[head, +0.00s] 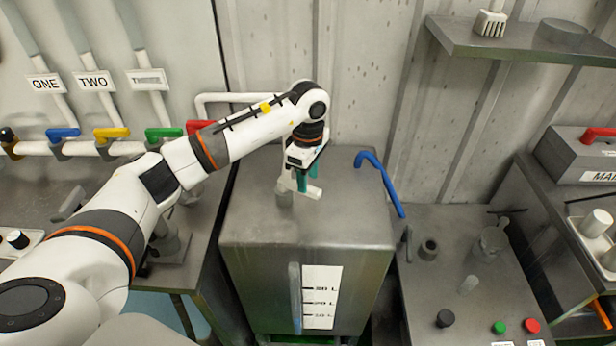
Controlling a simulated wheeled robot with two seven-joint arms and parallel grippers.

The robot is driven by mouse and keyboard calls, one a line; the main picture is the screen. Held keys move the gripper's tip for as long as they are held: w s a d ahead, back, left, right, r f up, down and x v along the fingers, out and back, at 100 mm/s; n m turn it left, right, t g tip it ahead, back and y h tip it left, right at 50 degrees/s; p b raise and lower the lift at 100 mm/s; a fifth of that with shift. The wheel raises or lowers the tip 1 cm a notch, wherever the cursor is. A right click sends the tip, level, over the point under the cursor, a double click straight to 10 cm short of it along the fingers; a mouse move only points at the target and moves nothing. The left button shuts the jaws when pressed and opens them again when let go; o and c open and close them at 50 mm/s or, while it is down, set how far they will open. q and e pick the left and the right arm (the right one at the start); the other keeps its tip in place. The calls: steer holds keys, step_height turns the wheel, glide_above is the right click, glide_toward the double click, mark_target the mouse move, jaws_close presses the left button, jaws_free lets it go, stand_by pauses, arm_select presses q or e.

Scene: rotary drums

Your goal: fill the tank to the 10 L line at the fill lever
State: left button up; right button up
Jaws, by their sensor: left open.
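The grey metal tank (345,232) stands in the middle of the head view. Its front has a white scale (322,290) with 30 L, 20 L and a lowest mark that looks like 10 L. A pale sight tube (295,298) runs beside the scale; I cannot make out a level in it. A blue curved handle (384,182) rises at the tank's right rear; no label shows whether it is the fill lever. My left gripper (307,179), with teal fingers, is open above the tank top, by a pale cylindrical fitting (284,196). Contact there is unclear. My right gripper is out of view.
Pipes with blue (63,134), yellow (112,133), green (164,134) and red (199,126) handles line the left wall. A bench (440,285) with jars and buttons stands right of the tank. A shelf (480,42) hangs above, and a grey box (580,160) sits far right.

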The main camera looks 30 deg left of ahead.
arm_select(q)
steer(key=shift+f, duration=1.25)
jaws_close()
